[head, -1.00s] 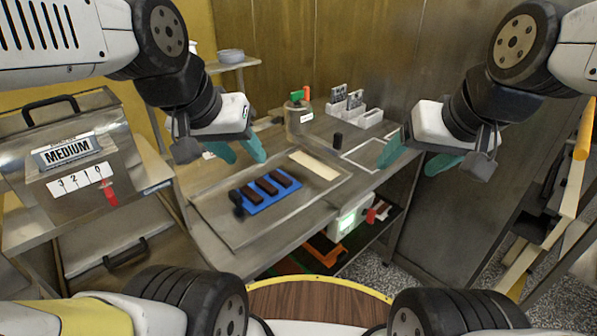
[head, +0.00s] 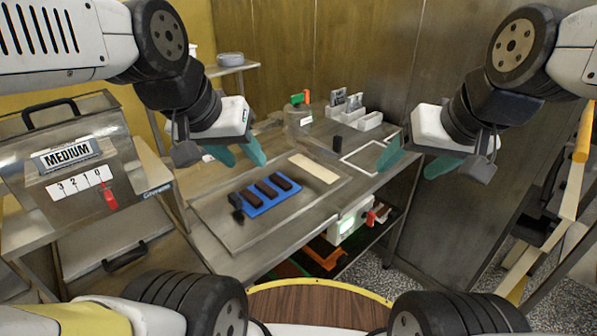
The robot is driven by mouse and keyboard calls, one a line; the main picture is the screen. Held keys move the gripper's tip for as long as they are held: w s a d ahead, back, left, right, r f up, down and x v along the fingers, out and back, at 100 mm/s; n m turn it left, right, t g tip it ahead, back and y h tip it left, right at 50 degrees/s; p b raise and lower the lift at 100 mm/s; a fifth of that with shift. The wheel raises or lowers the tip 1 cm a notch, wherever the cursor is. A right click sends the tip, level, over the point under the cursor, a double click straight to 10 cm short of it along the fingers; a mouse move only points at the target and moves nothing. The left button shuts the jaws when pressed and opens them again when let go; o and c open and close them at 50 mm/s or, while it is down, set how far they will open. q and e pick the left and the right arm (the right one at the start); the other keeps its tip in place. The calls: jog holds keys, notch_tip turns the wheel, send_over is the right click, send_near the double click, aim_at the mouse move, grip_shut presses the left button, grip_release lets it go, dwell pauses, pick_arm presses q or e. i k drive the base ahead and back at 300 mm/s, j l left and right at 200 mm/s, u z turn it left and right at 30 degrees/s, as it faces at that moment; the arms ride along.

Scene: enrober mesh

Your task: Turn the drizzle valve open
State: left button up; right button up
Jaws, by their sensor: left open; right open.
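A metal pot (head: 298,120) stands at the back of the steel table, with a small green and orange handle (head: 300,98) on its top. A red knob (head: 371,218) is on the front of a white box (head: 350,222) below the table edge. I cannot tell which of these is the drizzle valve. My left gripper (head: 242,157) is open and empty, above the table's left side, left of the pot. My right gripper (head: 413,162) is open and empty, right of the pot near the table's right end. Neither gripper touches the pot or the knob.
Dark bars (head: 263,187) lie on a blue mat (head: 264,205) on the table (head: 215,236). A cream strip (head: 314,167) and a small black cylinder (head: 338,144) are behind. White bins (head: 369,121) stand at the back right. A metal box labelled MEDIUM (head: 135,155) stands left.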

aim_at(295, 100)
jog(key=i+l+u, duration=0.15)
jog(key=l, duration=0.2)
jog(key=i+l+u, duration=0.35)
jog(key=l, duration=0.4)
jog(key=i, duration=0.05)
